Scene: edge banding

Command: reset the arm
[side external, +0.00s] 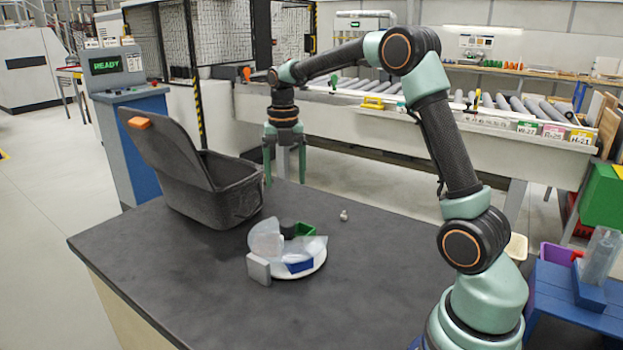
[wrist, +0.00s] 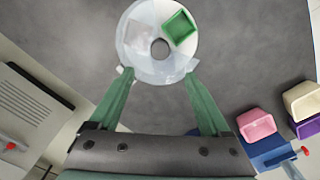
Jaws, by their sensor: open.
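My gripper (side external: 285,180) is open and empty, with its two green fingers pointing down. In the side view it hangs above the far part of the dark table (side external: 190,290), behind the white round turntable (side external: 318,268) and to the right of the dark bin. In the wrist view the fingertips (wrist: 158,70) appear spread at the near rim of the white disc (wrist: 150,68), which has a round central hole. A green tray (side external: 304,230) sits on the disc and also shows in the wrist view (wrist: 179,26). Clear curved pieces and a blue block (side external: 300,266) are at the disc.
A dark bin (side external: 205,190) with a raised lid and orange latch stands at the table's left. A small silver piece (side external: 343,215) lies right of the disc. The table's front is clear.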

